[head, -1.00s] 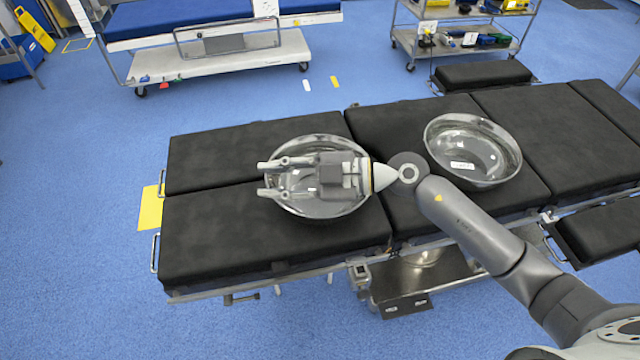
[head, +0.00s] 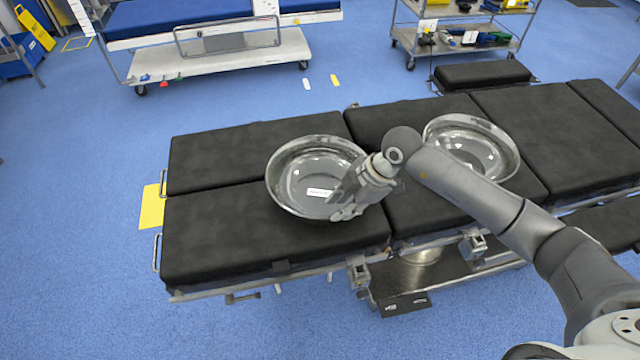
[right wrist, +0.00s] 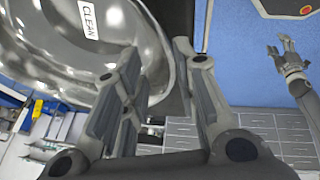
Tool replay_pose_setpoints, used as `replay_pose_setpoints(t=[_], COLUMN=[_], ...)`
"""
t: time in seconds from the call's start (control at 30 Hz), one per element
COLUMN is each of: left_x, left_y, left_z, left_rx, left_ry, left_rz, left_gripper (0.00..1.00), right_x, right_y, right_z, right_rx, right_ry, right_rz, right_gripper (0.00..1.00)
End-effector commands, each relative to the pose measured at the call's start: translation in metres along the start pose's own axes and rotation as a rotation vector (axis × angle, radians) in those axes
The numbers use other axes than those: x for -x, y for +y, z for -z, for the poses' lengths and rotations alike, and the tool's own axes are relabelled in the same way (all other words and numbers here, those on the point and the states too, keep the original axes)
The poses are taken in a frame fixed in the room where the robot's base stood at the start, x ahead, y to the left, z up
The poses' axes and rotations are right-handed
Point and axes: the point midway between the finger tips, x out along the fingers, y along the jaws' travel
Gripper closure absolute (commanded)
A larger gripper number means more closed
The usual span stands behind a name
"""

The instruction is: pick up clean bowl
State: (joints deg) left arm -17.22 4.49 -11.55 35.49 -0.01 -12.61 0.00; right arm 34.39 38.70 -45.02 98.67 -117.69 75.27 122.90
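The clean bowl (head: 300,170) is a shiny metal bowl with a white label, upright on the left part of the black operating table (head: 220,235). In the right wrist view the bowl (right wrist: 50,45) fills the upper left, and its label reads CLEAN. My right gripper (head: 345,205) points down at the bowl's right front rim. In the right wrist view its fingers (right wrist: 158,70) are apart, with the rim seen between them; whether they touch it I cannot tell. My left gripper (right wrist: 278,45) shows small at the right of that view, fingers apart and empty.
A second metal bowl (head: 500,150) stands on the table to the right, partly hidden by my right arm. A trolley (head: 460,45) with supplies and a blue bed (head: 190,15) stand behind. The table's left end is clear.

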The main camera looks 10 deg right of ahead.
Motion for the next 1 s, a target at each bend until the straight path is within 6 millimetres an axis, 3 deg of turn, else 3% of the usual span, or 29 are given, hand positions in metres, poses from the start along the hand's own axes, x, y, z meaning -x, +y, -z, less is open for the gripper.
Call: replay_pose_setpoints(t=[0.23,0.4,0.67,0.9,1.0], left_x=[0.016,0.017,0.016,0.016,0.016], left_y=[-0.001,-0.001,-0.002,-0.002,-0.002], left_z=[0.001,0.001,0.001,0.002,0.002], left_rx=[0.001,0.001,0.002,0.002,0.002], left_ry=[0.0,0.0,0.0,0.0,0.0], left_rz=[0.0,0.001,0.002,0.002,0.002], left_gripper=[0.46,0.46,0.46,0.46,0.46], right_x=[-0.029,-0.048,-0.052,-0.051,-0.051], right_y=[-0.003,-0.003,-0.003,-0.003,-0.003], right_z=[-0.002,-0.003,-0.003,-0.003,-0.003], right_rx=[-0.002,-0.001,0.001,0.001,0.001], right_ry=[0.0,0.001,0.001,0.001,0.001], right_rz=[0.005,0.002,0.001,0.001,0.001], right_gripper=[0.72,0.72,0.72,1.0,1.0])
